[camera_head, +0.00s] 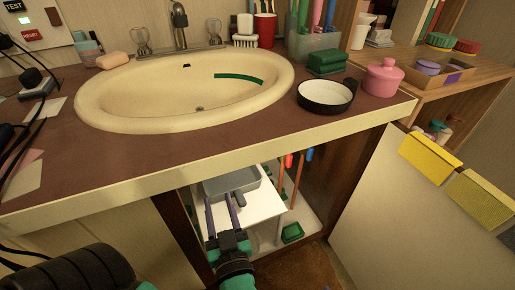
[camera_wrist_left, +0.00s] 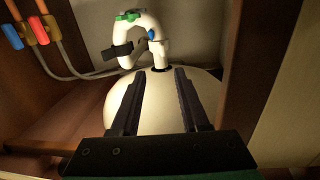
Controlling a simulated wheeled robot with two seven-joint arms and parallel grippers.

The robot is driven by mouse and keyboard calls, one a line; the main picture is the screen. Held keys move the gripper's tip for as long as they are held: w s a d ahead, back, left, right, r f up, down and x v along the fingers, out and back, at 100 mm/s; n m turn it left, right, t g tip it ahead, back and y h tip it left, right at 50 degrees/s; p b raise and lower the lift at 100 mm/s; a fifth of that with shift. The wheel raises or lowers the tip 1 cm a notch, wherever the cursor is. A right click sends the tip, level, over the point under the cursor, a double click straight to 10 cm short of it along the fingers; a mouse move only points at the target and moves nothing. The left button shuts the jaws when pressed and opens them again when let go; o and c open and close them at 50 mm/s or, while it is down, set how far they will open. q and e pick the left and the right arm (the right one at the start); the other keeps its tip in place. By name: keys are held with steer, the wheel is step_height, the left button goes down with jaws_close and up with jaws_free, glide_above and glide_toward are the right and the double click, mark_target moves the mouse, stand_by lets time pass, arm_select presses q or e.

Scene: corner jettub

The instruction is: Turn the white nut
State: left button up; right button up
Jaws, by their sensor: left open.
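My left gripper (camera_head: 222,200) is inside the open cabinet under the sink, its two dark fingers apart and nothing visible between them. In the left wrist view its fingertips (camera_wrist_left: 160,71) point at the white drain pipe (camera_wrist_left: 152,22), short of it. A white collar, possibly the white nut (camera_wrist_left: 163,48), shows on the pipe above the fingertips, but I cannot tell its edges clearly. A blue nut (camera_wrist_left: 152,34), a green nut (camera_wrist_left: 127,15) and a black fitting (camera_wrist_left: 118,50) sit on the same pipe. My right gripper is not in view.
The rounded white basin underside (camera_wrist_left: 160,100) lies close to the fingers. Red (camera_wrist_left: 39,31) and blue (camera_wrist_left: 12,36) valve handles sit on pipes to one side. A grey tray (camera_head: 231,181) stands below on a white shelf. The cabinet door (camera_head: 420,225) stands open at right.

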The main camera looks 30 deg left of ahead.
arm_select(q)
steer(key=x, duration=1.4)
steer(key=shift+a+r, duration=0.25)
steer(key=shift+r, duration=0.15)
steer(key=shift+c, duration=0.3)
